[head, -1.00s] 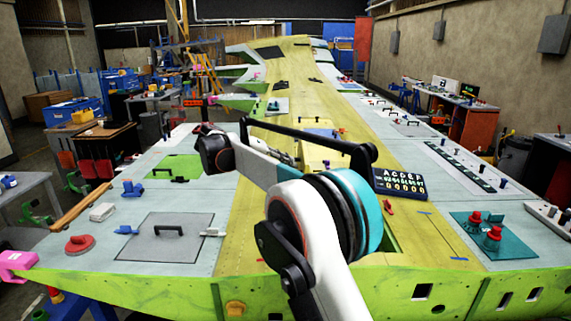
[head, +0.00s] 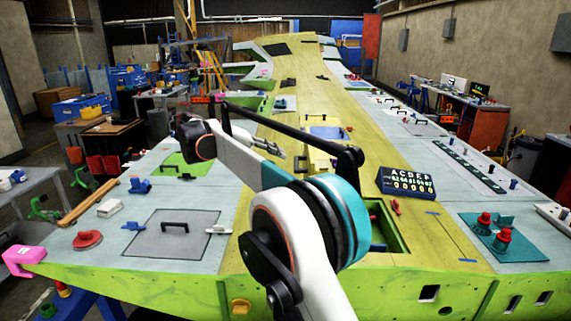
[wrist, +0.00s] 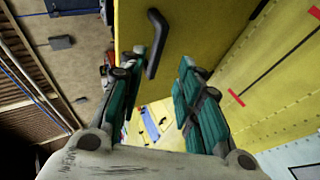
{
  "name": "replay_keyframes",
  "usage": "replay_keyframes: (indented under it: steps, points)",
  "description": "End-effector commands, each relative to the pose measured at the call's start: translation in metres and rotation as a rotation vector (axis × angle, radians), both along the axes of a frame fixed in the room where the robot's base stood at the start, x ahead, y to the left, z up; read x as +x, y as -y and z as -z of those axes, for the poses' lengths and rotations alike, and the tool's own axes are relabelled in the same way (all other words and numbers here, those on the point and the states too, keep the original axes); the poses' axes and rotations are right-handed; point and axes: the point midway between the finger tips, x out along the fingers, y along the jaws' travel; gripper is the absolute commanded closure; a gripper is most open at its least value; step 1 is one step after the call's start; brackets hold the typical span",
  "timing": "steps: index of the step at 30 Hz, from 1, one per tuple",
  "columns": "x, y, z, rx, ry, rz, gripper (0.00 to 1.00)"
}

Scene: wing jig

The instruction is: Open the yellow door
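The yellow door (wrist: 195,50) fills the upper middle of the wrist view as a flat panel, with a black bar handle (wrist: 156,43) on it. My gripper (wrist: 163,92) has its two teal fingers spread on either side of a gap, and nothing is between them. The handle lies beyond the fingertips, nearer the left finger; I cannot tell whether they touch. In the head view a yellow panel (head: 318,163) stands out from the wing near the end of my arm.
The long yellow and grey wing (head: 290,75) stretches away ahead. A green-walled recess (head: 398,236) opens beside my arm. A dark number board (head: 406,182) and a teal plate with red knobs (head: 497,236) are to the right. A grey handled panel (head: 172,236) is at left.

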Motion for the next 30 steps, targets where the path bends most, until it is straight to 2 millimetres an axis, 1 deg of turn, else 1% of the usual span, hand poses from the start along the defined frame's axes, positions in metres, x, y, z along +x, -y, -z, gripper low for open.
replay_keyframes:
  steps: [1, 3, 9, 13, 21, 23, 26, 29, 30]
  points:
    - [-0.004, -0.008, -0.005, 0.000, 0.000, -0.001, 0.68]
    - [-0.008, -0.017, -0.010, 0.000, 0.000, -0.001, 0.68]
    - [-0.016, -0.032, -0.019, 0.000, 0.000, 0.001, 0.68]
    - [-0.018, -0.035, -0.021, 0.000, 0.000, 0.001, 0.68]
    - [-0.017, -0.033, -0.021, 0.002, 0.000, 0.001, 0.68]
    - [-0.016, -0.029, -0.024, 0.009, -0.005, -0.001, 0.68]
    - [-0.014, -0.011, -0.032, 0.038, -0.023, -0.013, 0.68]
    - [-0.012, 0.019, -0.045, 0.094, -0.049, -0.038, 0.68]
    - [-0.013, 0.033, -0.050, 0.122, -0.059, -0.050, 0.68]
